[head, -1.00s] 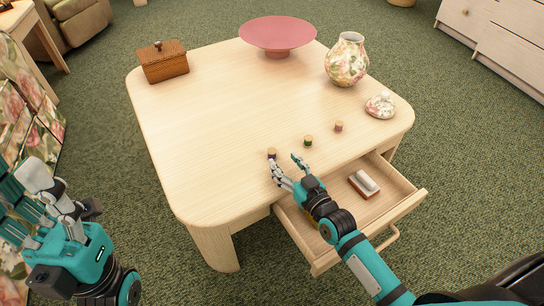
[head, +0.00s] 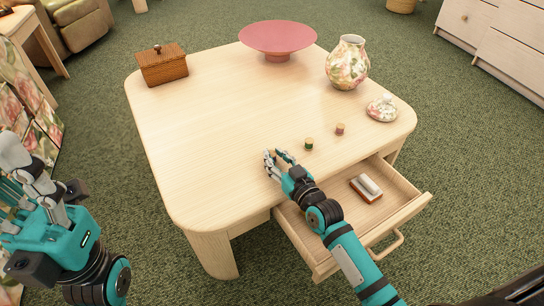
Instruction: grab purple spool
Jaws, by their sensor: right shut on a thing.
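My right gripper (head: 277,158) is at the front part of the light wood table (head: 220,110), its fingers closed around the purple spool. The fingers hide most of the spool; only a little of its tan top shows between them. I cannot tell whether the spool is still touching the table. My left gripper (head: 25,190) is at the left edge of the view, away from the table; its fingers overlap, so its opening is unclear.
A green spool (head: 309,144) and a pinkish spool (head: 340,129) stand right of my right gripper. An open drawer (head: 330,235) below holds an eraser-like block (head: 366,187).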

